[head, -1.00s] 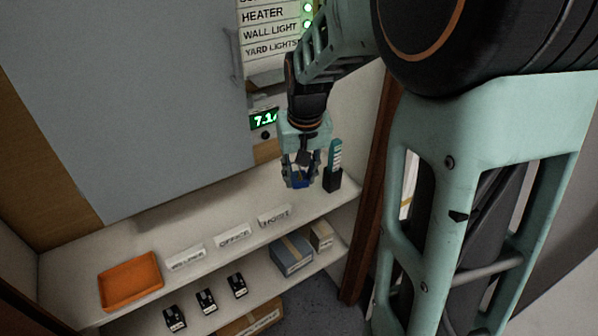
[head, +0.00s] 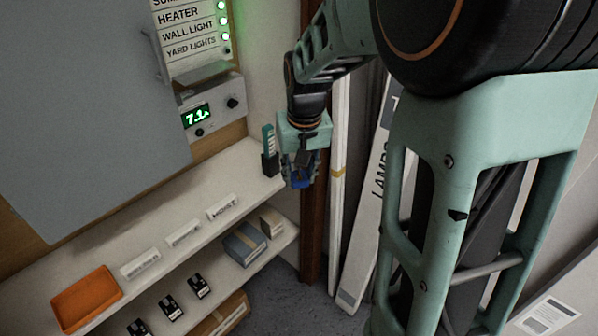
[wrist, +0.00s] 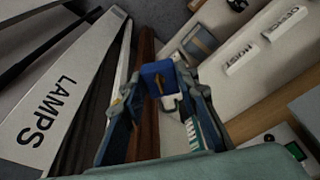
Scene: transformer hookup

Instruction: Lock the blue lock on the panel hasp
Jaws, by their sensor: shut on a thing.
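My gripper (head: 299,172) is shut on the blue lock (head: 301,179), just right of the shelf's right end in the head view. In the wrist view the blue lock (wrist: 157,78) sits between the fingertips, with a dark keyhole-like mark on its face and a pale metal part below it. The panel (head: 90,110) is the large grey door at the left of the head view. A handle-like part (head: 153,55) shows at the door's right edge, beside the label strip.
The upper shelf (head: 150,215) bears an orange tray (head: 87,298), several label plates and a dark holder (head: 270,164) with a teal item, close left of my gripper. A brown post (head: 312,230) and a long LAMPS box (head: 372,205) stand right.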

